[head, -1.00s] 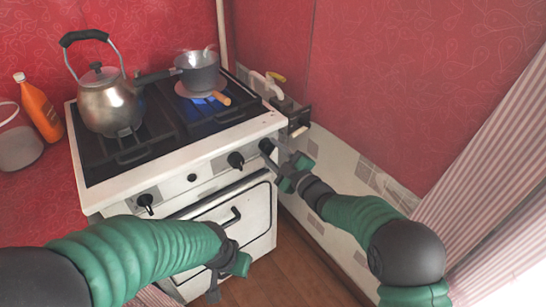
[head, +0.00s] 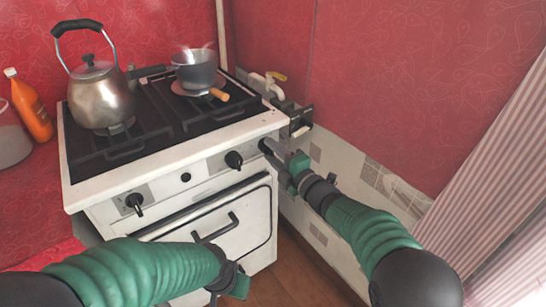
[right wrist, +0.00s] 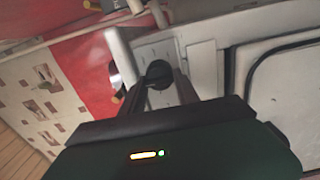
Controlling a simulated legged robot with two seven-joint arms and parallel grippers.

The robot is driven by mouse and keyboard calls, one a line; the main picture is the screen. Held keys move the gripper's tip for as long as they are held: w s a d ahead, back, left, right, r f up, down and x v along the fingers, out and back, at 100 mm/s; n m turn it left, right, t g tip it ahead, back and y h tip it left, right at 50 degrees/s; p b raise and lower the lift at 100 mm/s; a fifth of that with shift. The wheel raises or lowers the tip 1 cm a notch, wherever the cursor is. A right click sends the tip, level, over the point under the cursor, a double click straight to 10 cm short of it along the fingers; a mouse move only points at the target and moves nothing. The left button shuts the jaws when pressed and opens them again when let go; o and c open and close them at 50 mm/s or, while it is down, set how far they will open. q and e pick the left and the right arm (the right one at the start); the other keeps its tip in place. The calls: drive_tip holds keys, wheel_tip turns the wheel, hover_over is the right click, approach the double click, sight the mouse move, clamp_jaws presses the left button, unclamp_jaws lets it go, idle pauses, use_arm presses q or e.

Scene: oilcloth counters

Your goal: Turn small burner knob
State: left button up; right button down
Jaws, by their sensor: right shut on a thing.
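The stove's rightmost black knob (head: 265,146) is at the right end of the white front panel. My right gripper (head: 273,153) reaches it from the right and is shut on it. In the right wrist view the knob (right wrist: 158,73) shows dark between the two fingers, and its turned angle is hard to tell. Other black knobs sit further left: one at the middle right (head: 233,160), a small one (head: 185,177) and one at the left (head: 134,203). My left gripper (head: 229,284) hangs low before the oven door, away from the knobs; its jaw opening is unclear.
A kettle (head: 101,97) stands on the left burner. A grey saucepan (head: 196,72) sits at the back right, with a wooden-looking piece (head: 219,95) beside it. The oven door handle (head: 216,229) juts out near my left gripper. A tiled wall (head: 345,172) is close to my right arm.

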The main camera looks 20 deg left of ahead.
drive_tip(key=shift+s+f, duration=0.1)
drive_tip(key=shift+f, duration=0.1)
drive_tip(key=shift+a, duration=0.1)
drive_tip(key=c, duration=0.9)
unclamp_jaws()
drive_tip(key=p+v, duration=0.3)
drive_tip(key=v, duration=1.3)
drive_tip(key=shift+s+d, duration=0.2)
drive_tip(key=shift+d, duration=0.15)
